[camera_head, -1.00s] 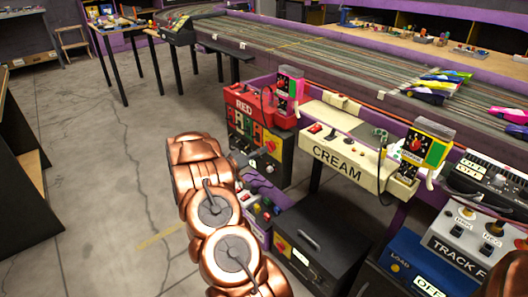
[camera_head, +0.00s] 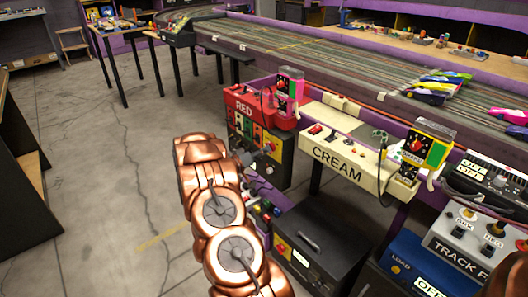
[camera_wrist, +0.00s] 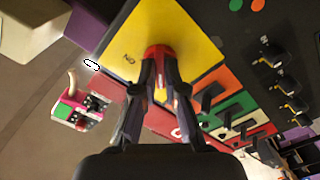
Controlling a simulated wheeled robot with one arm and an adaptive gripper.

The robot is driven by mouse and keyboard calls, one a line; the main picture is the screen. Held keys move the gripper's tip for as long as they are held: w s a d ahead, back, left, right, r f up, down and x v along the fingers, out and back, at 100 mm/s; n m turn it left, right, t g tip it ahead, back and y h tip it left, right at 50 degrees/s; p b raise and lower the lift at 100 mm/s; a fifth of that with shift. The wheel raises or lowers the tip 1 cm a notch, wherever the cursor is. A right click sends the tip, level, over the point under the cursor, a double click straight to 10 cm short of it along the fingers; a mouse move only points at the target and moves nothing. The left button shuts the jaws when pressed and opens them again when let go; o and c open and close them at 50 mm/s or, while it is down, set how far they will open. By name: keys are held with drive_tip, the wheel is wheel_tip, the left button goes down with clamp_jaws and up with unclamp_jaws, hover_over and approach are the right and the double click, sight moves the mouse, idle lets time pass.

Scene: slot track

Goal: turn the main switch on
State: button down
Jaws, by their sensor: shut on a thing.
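The main switch appears to be the red rotary knob (camera_wrist: 158,52) on a yellow plate (camera_wrist: 195,35) in the wrist view. The same yellow plate with its red knob (camera_head: 270,146) shows in the head view, on the front of the black box below the red RED station. My gripper (camera_wrist: 158,75) has its two dark fingers closed around the knob, covering its sides. The knob's exact angle is hard to read.
Beside the plate are red, orange and green panels with black levers (camera_wrist: 215,92). The CREAM station (camera_head: 340,162) and a dark cabinet (camera_head: 322,245) stand to the right of my arm. The slot track (camera_head: 330,55) runs behind.

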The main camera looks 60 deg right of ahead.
idle(0.5)
drive_tip(key=shift+f+m+b, duration=0.15)
drive_tip(key=shift+m+b, duration=2.35)
drive_tip(key=shift+m, duration=6.4)
drive_tip(key=c, duration=1.2)
unclamp_jaws()
drive_tip(key=shift+c, duration=0.2)
drive_tip(key=shift+w+a, duration=0.1)
drive_tip(key=v, duration=1.1)
drive_tip(key=shift+a, duration=0.4)
